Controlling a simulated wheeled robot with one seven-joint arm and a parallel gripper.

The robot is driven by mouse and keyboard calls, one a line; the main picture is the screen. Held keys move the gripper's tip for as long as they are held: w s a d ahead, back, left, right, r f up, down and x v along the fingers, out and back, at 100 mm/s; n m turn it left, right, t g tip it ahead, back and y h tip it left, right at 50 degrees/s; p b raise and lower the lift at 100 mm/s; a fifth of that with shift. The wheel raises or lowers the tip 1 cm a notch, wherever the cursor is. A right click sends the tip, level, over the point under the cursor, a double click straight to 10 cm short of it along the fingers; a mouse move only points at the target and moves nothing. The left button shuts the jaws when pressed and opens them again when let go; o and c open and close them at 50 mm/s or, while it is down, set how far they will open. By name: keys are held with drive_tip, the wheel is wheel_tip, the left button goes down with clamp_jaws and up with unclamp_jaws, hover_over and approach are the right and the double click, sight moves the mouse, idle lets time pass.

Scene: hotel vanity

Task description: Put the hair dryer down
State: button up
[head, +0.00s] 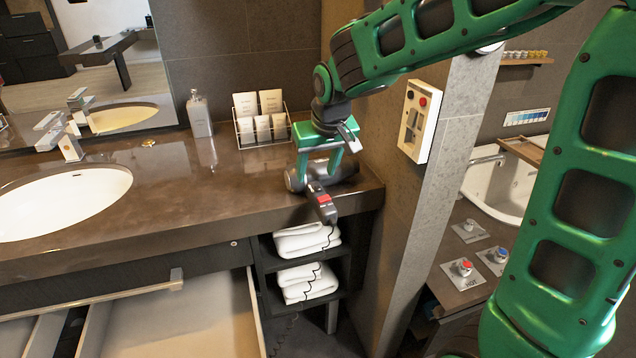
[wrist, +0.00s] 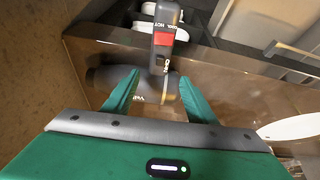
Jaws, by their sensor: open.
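The dark hair dryer (head: 322,197) with a red switch lies at the right end of the brown vanity counter (head: 170,185). Its handle points towards the front and reaches past the counter edge. My green gripper (head: 325,170) is right above it, pointing down. In the wrist view the gripper (wrist: 160,92) is open, with one finger on each side of the hair dryer (wrist: 165,40). The dryer's body lies across between and beyond the fingertips. I cannot tell whether a finger touches it.
A wire rack of packets (head: 262,122) and a soap bottle (head: 199,115) stand behind, left of the wall with a white panel (head: 421,122). A sink (head: 60,200) is at left. Below, a drawer (head: 175,318) is open beside shelves of folded towels (head: 306,240).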

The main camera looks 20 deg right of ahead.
sight(315, 185)
drive_tip(key=shift+x, duration=2.75)
drive_tip(key=shift+s+d, duration=0.15)
drive_tip(key=shift+s, duration=0.05)
clamp_jaws()
